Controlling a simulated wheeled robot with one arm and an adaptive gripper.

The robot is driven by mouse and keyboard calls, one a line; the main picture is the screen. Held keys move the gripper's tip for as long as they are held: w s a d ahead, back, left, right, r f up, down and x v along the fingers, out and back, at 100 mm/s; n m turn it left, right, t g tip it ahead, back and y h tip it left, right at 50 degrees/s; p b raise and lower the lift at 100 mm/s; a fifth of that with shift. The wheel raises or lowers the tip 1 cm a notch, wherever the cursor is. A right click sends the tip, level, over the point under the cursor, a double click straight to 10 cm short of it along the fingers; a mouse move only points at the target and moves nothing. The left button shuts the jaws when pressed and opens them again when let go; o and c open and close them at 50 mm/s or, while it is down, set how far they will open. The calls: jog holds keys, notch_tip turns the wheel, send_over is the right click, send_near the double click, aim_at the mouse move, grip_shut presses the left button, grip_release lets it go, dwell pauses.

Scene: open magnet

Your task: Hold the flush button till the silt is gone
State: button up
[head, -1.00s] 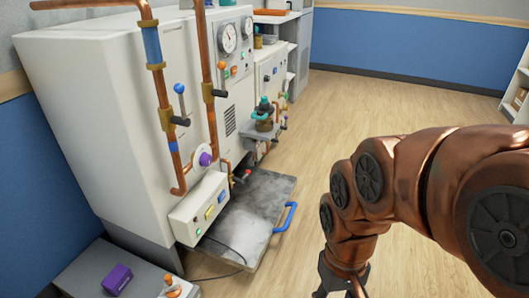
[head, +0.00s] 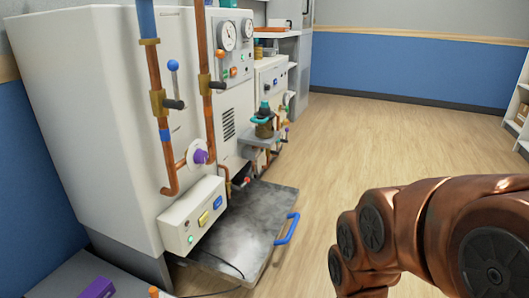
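A white control box (head: 193,217) sits low on the front of a tall white cabinet (head: 75,110). It carries a yellow button (head: 203,219), a blue button (head: 217,203) and a small green light (head: 190,239). I cannot read any label, so I cannot tell which control is the flush button. Below the box is an open grey tray or door (head: 245,225) with a blue handle (head: 287,230). Its surface has dark, cloudy patches; I cannot tell whether these are silt. My copper arm is at the lower right, and my gripper is below the picture edge.
Copper pipes (head: 209,90) with valve levers and a purple knob (head: 200,156) stand out from the cabinet front. A dark cable (head: 215,265) runs near the tray. A purple block (head: 97,288) is at the bottom left. Wooden floor (head: 360,130) is open to the right.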

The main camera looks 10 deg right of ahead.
grip_shut()
dwell(0.5)
dwell(1.2)
